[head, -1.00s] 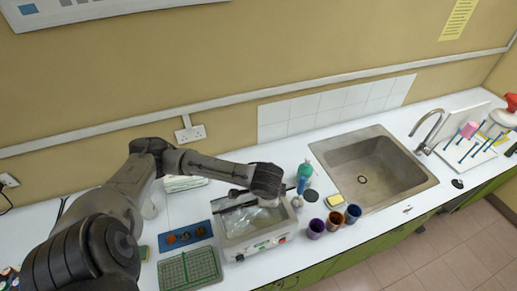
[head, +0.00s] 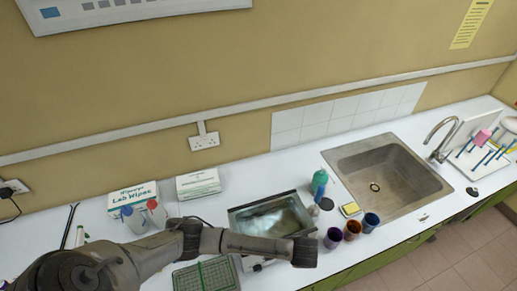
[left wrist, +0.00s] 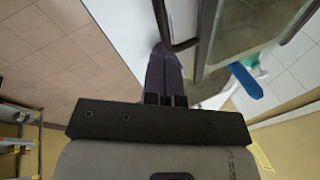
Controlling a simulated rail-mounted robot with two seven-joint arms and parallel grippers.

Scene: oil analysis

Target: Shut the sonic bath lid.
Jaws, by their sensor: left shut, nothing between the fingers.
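The sonic bath (head: 248,265) stands on the white counter, its front largely hidden by my left arm. In the left wrist view the lid (left wrist: 240,35) is close by at the upper right, with a dark bar handle (left wrist: 178,44). My left gripper (head: 304,252) is at the bath's front right. Its fingers (left wrist: 164,72) are together and empty, beside the handle; I cannot tell whether they touch. My right gripper is out of view.
A green rack (head: 207,275) is at left. Wipes boxes (head: 198,184) stand behind.

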